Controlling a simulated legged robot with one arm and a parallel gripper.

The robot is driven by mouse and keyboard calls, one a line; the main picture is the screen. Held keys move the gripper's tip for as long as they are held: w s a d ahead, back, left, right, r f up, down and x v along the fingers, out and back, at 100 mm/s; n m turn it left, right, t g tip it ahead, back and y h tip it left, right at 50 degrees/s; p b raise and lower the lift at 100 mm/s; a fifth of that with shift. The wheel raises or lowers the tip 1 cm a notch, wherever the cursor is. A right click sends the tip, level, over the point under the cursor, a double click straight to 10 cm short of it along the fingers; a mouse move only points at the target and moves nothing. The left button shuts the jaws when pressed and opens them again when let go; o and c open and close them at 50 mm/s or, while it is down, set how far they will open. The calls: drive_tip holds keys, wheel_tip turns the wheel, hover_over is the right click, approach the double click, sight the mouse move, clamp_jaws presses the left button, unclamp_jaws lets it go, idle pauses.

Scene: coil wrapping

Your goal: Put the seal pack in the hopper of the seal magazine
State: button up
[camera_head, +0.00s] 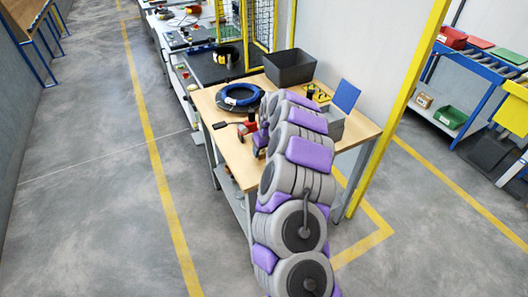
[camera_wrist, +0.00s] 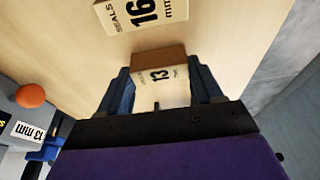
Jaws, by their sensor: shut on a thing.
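In the wrist view my gripper (camera_wrist: 161,88) is shut on a small seal pack (camera_wrist: 160,75) marked 13, with a brown top and a pale labelled face. A blue-black finger lies on each side of it. Another seal pack (camera_wrist: 140,12), marked SEALS 16 mm, lies on the wooden bench top beyond it, apart from the held one. At the left edge is a grey device (camera_wrist: 28,112) with an orange knob and a 13 mm label; I cannot tell whether it is the seal magazine. In the head view my arm hides the gripper and the held pack.
The wooden bench (camera_head: 222,140) carries a blue coil (camera_head: 241,95), a black bin (camera_head: 289,69), a red tool (camera_head: 247,127) and an upright blue panel (camera_head: 346,95). A yellow post (camera_head: 397,110) stands right of the bench. The floor to the left is clear.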

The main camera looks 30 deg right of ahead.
sight(263, 151)
drive_tip(key=shift+r, duration=0.45)
drive_tip(key=shift+p+v, duration=0.75)
drive_tip(key=shift+v, duration=0.7)
drive_tip(key=s+a+r+p, duration=0.1)
drive_tip(key=s+a+p, duration=0.3)
drive_tip(key=s, duration=1)
drive_tip(key=a+r, duration=0.4)
drive_tip(key=a, duration=0.3)
drive_tip(key=w+a+r+b, duration=0.1)
drive_tip(key=a+r, duration=0.3)
drive_tip(key=a, duration=0.4)
drive_tip(key=shift+w+a, duration=0.25)
drive_tip(key=shift+d, duration=0.1)
